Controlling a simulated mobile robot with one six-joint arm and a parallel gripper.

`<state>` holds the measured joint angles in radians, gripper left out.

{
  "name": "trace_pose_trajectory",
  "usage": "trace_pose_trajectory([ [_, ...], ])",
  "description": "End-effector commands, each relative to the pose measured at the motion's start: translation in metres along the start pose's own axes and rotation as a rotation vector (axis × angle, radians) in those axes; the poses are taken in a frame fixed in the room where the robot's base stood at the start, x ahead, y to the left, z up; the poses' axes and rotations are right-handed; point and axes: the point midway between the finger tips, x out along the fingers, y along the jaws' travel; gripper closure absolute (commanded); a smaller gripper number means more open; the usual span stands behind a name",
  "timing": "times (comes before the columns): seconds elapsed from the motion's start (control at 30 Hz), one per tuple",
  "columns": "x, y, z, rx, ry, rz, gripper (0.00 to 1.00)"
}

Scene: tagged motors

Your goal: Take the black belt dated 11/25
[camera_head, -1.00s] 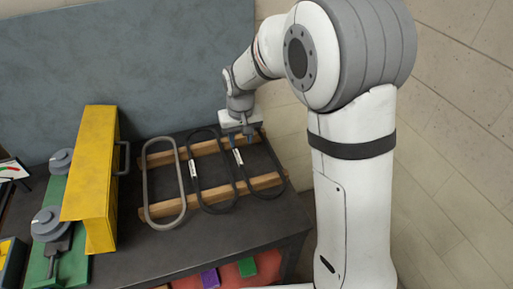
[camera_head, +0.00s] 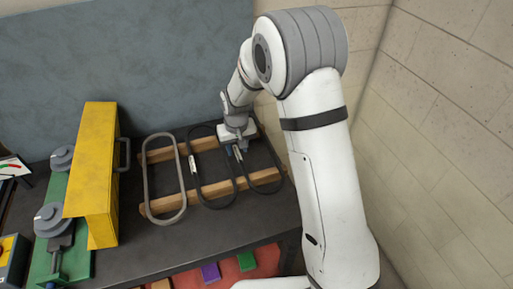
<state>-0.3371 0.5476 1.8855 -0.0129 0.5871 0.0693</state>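Two black belts lie side by side on a wooden rack (camera_head: 158,207) on the dark table. The middle black belt (camera_head: 206,185) has a white tag at its left side. The right black belt (camera_head: 272,186) is partly hidden by my gripper and also has a white tag, near its upper left. The dates on the tags are too small to read. A grey belt (camera_head: 149,190) lies to the left of them. My gripper (camera_head: 236,152) points down over the upper part of the right belt, close to its tag. Its fingers are too small to tell whether they are open or shut.
A yellow guard (camera_head: 92,180) with a handle stands left of the rack, beside grey pulleys (camera_head: 52,219) on a green base. A blue-grey panel (camera_head: 120,65) rises behind the table. The table front (camera_head: 190,245) is clear.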

Motion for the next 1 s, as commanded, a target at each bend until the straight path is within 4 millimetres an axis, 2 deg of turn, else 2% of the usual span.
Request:
trace_pose_trajectory([
  [0.07,0.0,0.0,0.0,0.0,0.0,0.0,0.64],
  [0.5,0.0,-0.001,0.0,-0.001,-0.001,0.0,1.0],
  [0.87,-0.001,-0.001,0.0,-0.002,0.0,0.0,1.0],
  [1.0,-0.014,-0.001,-0.002,-0.002,0.002,0.0,1.0],
])
